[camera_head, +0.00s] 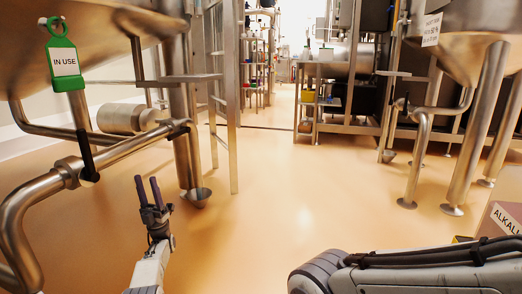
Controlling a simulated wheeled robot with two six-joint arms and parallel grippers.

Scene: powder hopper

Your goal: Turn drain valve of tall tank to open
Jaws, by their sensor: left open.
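A steel tank (95,35) on legs fills the upper left, with its top cut off by the frame. A green tag (64,55) reading "IN USE" hangs in front of it. Below, a steel drain pipe (130,149) slants across and bends down at the left edge. A black valve handle (84,150) hangs down at the pipe, its lower end near the pipe fitting. My left gripper (148,183) is open and empty, fingers pointing up, to the right of and below the handle, apart from it. My right gripper is out of view; only my right arm shows at lower right.
A tank leg (186,150) and a steel ladder frame (230,100) stand just behind the pipe. Another tank (465,45) on legs stands at right. A box marked "ALKALI" (502,222) is at the right edge. The orange floor (290,190) between is clear.

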